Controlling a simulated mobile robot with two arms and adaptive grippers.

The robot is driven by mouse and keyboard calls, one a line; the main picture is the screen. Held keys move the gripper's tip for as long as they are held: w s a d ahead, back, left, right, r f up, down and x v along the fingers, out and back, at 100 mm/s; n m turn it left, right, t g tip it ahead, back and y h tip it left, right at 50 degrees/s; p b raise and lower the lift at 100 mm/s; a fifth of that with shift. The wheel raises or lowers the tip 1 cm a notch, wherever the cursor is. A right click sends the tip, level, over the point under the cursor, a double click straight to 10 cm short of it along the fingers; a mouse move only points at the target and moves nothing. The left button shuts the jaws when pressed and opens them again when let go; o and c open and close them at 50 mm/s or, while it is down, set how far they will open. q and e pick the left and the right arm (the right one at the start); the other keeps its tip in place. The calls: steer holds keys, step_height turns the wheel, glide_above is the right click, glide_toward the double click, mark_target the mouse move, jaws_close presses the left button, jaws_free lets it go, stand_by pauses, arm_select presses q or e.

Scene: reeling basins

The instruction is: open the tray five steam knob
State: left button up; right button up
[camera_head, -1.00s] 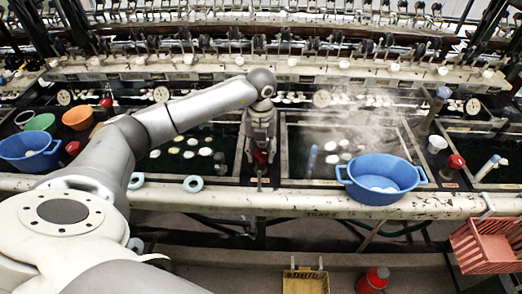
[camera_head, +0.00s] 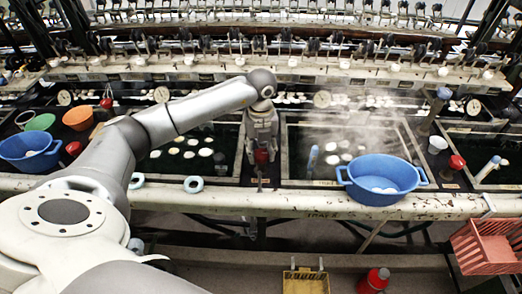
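My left arm comes in from the left, and my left gripper (camera_head: 262,150) points down at a red knob (camera_head: 261,157) between two dark water basins. The fingers are around or right at the knob; their tips are too small to tell whether they are closed on it. Another red knob (camera_head: 456,162) stands at the right beside a basin, and one more red knob (camera_head: 73,148) is at the left. The steaming basin (camera_head: 300,140) with white cocoons is just right of my gripper. My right gripper does not show.
A blue basin (camera_head: 384,195) sits on the front ledge, right of my gripper. Another blue bowl (camera_head: 22,160) is at the far left. A yellow crate (camera_head: 306,281), a red container (camera_head: 377,279) and an orange crate (camera_head: 486,250) are low in front. Grey rings (camera_head: 193,184) lie on the ledge.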

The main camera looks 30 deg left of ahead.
mark_target(261, 152)
arm_select(q)
steer(key=o, duration=0.4)
steer(key=shift+r, duration=0.1)
step_height(261, 152, up, 12)
steer(key=shift+f, duration=0.1)
stand_by(0.5)
